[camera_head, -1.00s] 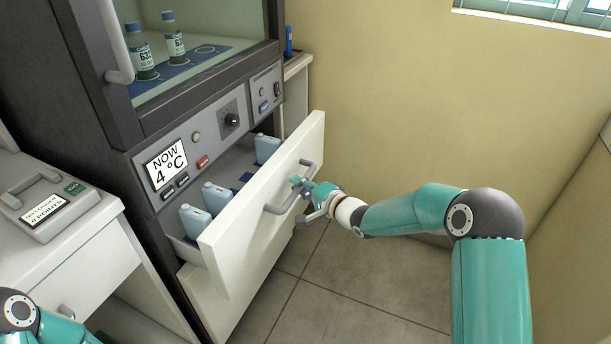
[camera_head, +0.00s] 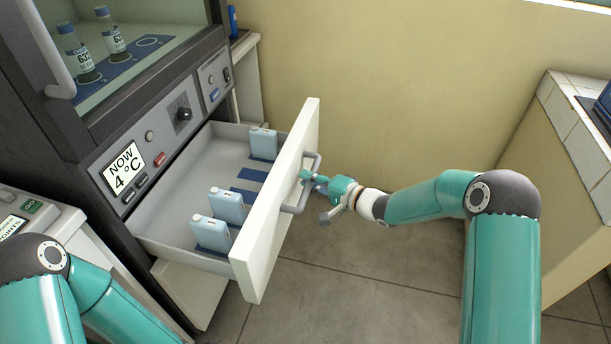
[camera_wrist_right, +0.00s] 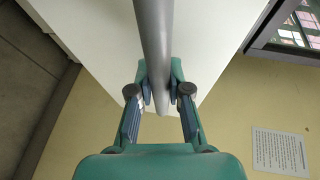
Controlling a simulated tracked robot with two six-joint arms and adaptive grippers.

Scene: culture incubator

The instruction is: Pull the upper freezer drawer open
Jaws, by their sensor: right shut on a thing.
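The upper drawer (camera_head: 283,208) has a white front and a grey tray, and it is pulled well out of the cabinet below the control panel. Its grey bar handle (camera_head: 301,207) is on the front. My right gripper (camera_head: 312,180) is shut on this handle. In the right wrist view the handle (camera_wrist_right: 153,40) runs between the two fingers of the right gripper (camera_wrist_right: 160,98). Several pale blue bottles (camera_head: 228,205) stand upright in the drawer on dark blue mats. My left arm shows at the lower left, but its gripper is out of view.
The panel's display (camera_head: 124,167) reads NOW 4 °C. Two labelled bottles (camera_head: 110,36) stand behind glass above. A lower white drawer front (camera_head: 185,290) is below. A tiled counter (camera_head: 575,130) is at the right. The floor in front is clear.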

